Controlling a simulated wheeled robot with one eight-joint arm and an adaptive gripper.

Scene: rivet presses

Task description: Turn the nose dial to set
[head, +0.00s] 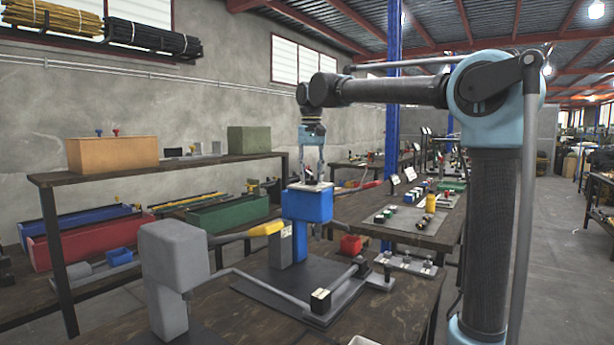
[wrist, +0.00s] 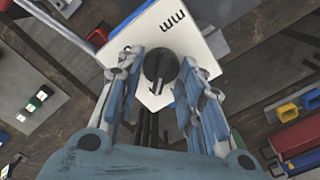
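The nose dial (wrist: 160,65) is a dark round knob with a raised grip bar, on a white plate (wrist: 192,30) printed with "mm" and a small mark near the knob. In the head view the plate (head: 309,186) lies on top of a blue press head (head: 307,206). My gripper (wrist: 163,82) is open and points down over the dial, with one finger on each side and a visible gap to the knob. In the head view my gripper (head: 312,170) is just above the plate; the knob itself is hard to make out there.
A shelf with an orange box (head: 112,154) and a green box (head: 249,140) runs along the wall.

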